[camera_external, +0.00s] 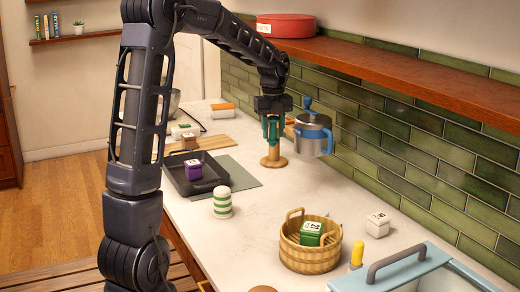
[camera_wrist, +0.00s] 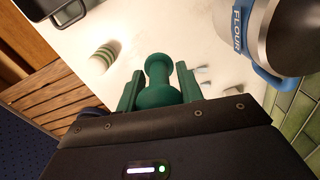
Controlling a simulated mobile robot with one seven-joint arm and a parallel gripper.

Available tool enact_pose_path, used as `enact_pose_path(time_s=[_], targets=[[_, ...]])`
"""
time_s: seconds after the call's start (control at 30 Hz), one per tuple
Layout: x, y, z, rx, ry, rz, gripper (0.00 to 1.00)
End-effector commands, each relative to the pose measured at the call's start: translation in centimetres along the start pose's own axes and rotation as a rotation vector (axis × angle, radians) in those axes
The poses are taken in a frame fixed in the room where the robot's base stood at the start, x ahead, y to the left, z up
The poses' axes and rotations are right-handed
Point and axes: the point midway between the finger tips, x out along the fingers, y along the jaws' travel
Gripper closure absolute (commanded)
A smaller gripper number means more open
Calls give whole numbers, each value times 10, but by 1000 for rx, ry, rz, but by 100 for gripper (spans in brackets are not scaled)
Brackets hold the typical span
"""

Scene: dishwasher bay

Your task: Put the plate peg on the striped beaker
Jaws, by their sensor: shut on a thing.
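My gripper (camera_external: 272,138) is over the far part of the counter. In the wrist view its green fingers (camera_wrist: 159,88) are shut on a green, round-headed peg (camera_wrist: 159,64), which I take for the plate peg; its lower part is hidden. The striped beaker (camera_external: 222,204), white with green bands, stands upright on the counter, nearer the outside camera and to the left of my gripper. It also shows in the wrist view (camera_wrist: 103,57), apart from the peg. What is on top of the beaker is hard to tell.
A tan wooden stand (camera_external: 273,161) shows just below my gripper. A blue-banded flour canister (camera_external: 312,146) is close on its right. A dark tray (camera_external: 213,181) with a purple block is behind the beaker. A wooden basket (camera_external: 309,259) stands in front. Counter around the beaker is mostly clear.

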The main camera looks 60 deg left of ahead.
Motion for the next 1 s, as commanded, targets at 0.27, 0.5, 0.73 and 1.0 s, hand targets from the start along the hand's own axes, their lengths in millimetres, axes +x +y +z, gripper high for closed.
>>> enact_pose_path(time_s=[0.27,0.5,0.73,1.0], targets=[[-36,50,-2,0,-9,4,86],[-68,109,-10,1,-9,3,86],[-89,153,-21,5,-4,-2,86],[-92,173,-26,7,1,-5,86]])
